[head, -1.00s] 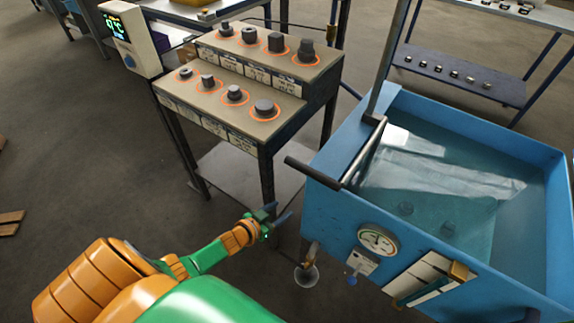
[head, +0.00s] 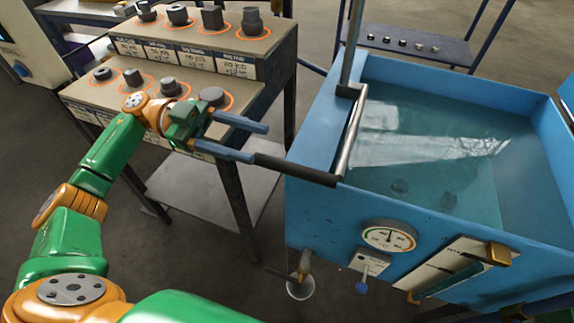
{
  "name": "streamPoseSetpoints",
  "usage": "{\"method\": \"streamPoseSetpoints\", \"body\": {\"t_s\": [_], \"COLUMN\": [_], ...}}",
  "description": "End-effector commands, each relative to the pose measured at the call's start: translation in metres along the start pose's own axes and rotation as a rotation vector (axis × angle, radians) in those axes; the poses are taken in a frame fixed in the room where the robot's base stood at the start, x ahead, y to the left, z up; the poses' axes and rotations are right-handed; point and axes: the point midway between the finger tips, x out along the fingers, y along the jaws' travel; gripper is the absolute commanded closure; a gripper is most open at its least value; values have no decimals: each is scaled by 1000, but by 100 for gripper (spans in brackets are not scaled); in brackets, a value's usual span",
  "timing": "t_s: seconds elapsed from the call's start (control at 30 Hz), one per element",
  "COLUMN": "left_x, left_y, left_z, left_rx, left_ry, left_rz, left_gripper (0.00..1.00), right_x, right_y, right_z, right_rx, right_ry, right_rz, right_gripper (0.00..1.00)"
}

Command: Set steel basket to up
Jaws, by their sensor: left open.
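A dark handle bar (head: 300,171) sticks out to the left over the tank's left wall. My right gripper is out of view.
A two-step stand (head: 190,90) with several dark metal parts on orange-ringed spots is behind my left gripper. A dial gauge (head: 388,236) and a tap (head: 302,275) are on the tank's front. A blue shelf (head: 425,45) stands behind.

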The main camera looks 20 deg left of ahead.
Motion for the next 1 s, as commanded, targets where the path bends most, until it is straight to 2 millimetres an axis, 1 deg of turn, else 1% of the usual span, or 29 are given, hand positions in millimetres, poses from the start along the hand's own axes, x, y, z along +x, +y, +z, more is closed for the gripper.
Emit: {"method": "streamPoseSetpoints", "body": {"t_s": [0.03, 0.17, 0.2, 0.3, 0.4, 0.53, 0.7, 0.93, 0.97, 1.0], "left_x": [0, 0, 8, 29, 48, 65, 75, 76, 76, 76], "left_y": [3, 8, 8, 8, 7, 7, 7, 7, 7, 7], "left_z": [13, 40, 36, 34, 34, 35, 36, 37, 37, 37], "left_rx": [-5, -3, -2, 1, -1, 0, 0, 0, 0, 0], "left_ry": [3, 4, 4, 6, 6, 5, 4, 4, 4, 4], "left_rz": [-1, -2, 3, 2, 1, 0, -2, -3, -3, -3], "left_gripper": [43, 43, 43, 43, 43, 43, 43, 43, 48, 59], "right_x": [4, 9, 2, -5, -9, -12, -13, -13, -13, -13], "right_y": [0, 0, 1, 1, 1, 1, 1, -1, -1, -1], "right_z": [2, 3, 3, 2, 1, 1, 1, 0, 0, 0], "right_rx": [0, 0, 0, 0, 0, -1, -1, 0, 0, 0], "right_ry": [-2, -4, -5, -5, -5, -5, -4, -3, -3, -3], "right_rz": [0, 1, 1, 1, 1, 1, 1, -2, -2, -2], "right_gripper": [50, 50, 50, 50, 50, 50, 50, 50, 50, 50]}}
